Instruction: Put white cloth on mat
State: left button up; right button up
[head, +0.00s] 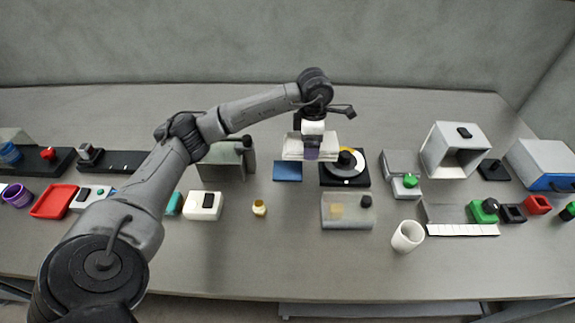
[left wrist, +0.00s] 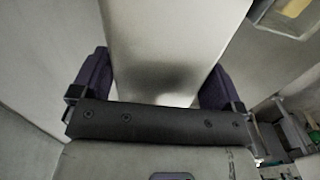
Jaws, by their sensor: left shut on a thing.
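The white cloth (head: 293,146) looks like a flat folded slab in the head view, behind the blue mat. My left gripper (head: 311,154) points down at the cloth and hides part of it. In the left wrist view the purple fingers (left wrist: 160,98) are shut on the cloth (left wrist: 165,40), which fills the space between them as a broad pale sheet. The blue mat (head: 287,171) lies flat and bare on the table, just in front of the cloth and to the left of the gripper. My right gripper is not in view.
A black device with a round disc (head: 357,162) stands right of the mat. A clear box (head: 346,212) and a small yellow bottle (head: 259,208) are in front. A grey open-sided box (head: 222,165) stands left. Table space directly in front of the mat is clear.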

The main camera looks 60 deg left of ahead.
aim_at(288, 141)
pick_arm(q)
jog(key=s+a+f, duration=0.1)
jog(key=s, duration=0.1)
jog(key=s+f+b, duration=0.1)
jog(key=s+a+f, duration=0.1)
jog(key=s, duration=0.1)
jog(key=shift+s+a+f+b, duration=0.3)
jog(key=shift+a+f, duration=0.05)
jog(key=shift+f+b, duration=0.65)
jog(key=shift+f, duration=1.4)
jog(key=shift+f, duration=0.1)
jog(key=o, duration=0.6)
notch_tip(288, 141, up, 11)
jog(key=p, duration=0.3)
jog(key=shift+r+p, duration=0.35)
jog(key=shift+r, duration=0.3)
